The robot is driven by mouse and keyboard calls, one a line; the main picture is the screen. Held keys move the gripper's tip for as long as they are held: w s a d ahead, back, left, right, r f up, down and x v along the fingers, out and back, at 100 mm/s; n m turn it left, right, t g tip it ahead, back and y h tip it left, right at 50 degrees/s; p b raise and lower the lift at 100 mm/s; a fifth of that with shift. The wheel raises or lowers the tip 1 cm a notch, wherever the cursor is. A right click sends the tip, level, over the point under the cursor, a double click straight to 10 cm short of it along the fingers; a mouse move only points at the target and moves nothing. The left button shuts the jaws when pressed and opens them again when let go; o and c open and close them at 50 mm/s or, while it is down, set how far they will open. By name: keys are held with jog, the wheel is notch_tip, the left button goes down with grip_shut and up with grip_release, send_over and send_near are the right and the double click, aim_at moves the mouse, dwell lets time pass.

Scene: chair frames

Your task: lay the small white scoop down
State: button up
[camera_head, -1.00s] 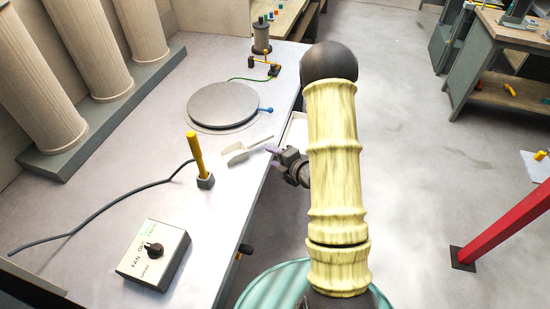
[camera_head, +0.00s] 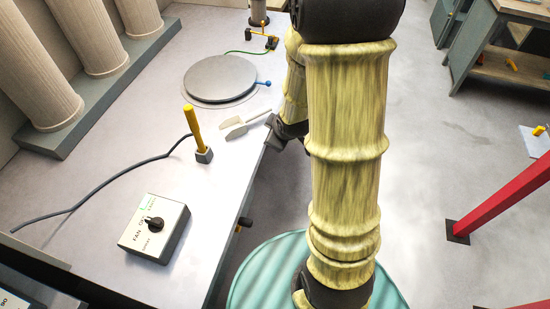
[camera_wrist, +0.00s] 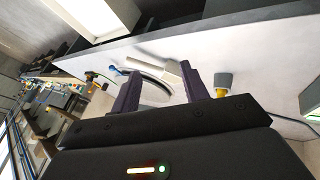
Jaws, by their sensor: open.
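The small white scoop (camera_head: 238,130) lies on the pale bench, its handle pointing right toward the bench edge. It also shows in the wrist view (camera_wrist: 168,70), beyond and partly between my fingertips. My gripper (camera_wrist: 162,88) is open, its two dark purple fingers apart with nothing held between them. In the head view my arm hides most of the gripper; a dark part of it shows at the bench edge, right of the scoop. I cannot tell whether a finger touches the scoop.
A round grey plate (camera_head: 220,78) with a blue knob (camera_head: 267,83) lies behind the scoop. A yellow-handled tool (camera_head: 195,124) stands upright in front-left of it. A control box (camera_head: 154,228) sits nearer.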

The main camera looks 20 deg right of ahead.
jog(key=s+a+r+m+g, duration=0.2)
jog(key=s+m, duration=0.2)
jog(key=s, duration=0.1)
jog(key=s+a+r+m+g, duration=0.2)
jog(key=s+a+m, duration=0.1)
jog(key=s, duration=0.3)
jog(key=shift+s+r+m, duration=0.3)
jog(key=shift+r+m, duration=0.05)
jog(key=shift+m, duration=0.45)
jog(key=shift+c, duration=1)
jog(key=shift+w+a, duration=0.1)
